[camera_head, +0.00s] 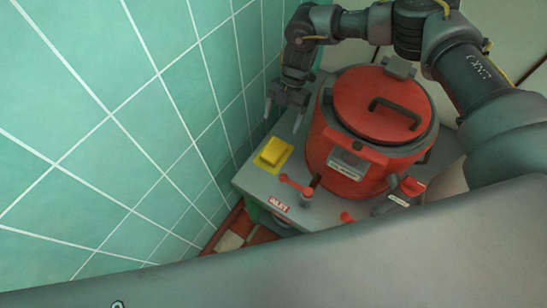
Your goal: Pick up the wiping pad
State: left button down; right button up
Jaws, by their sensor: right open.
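My right arm comes in from the right and arches behind the red kettle. My right gripper (284,118) points down, its two fingers apart with nothing between them. In the picture it is just above and slightly right of the pad, apart from it. Its exact height over the worktop is hard to tell. My left gripper is not in view.
A big red kettle (345,158) with a closed red lid (375,105) and dark handle stands right of the pad. A red-handled lever (297,185) rises from the worktop in front of it. A green tiled wall (110,120) closes off the left. Red-and-white floor (232,240) shows below.

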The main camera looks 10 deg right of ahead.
aim_at(274, 149)
jog(key=shift+w+p+x, duration=0.2)
jog(key=shift+p+x, duration=0.45)
jog(key=shift+x, duration=5.05)
jog(key=shift+f, duration=0.25)
jog(key=shift+d+f+b, duration=0.1)
jog(key=shift+f+b, duration=0.15)
jog(key=shift+b, duration=0.1)
jog(key=shift+c, duration=0.3)
jog(key=c, duration=1)
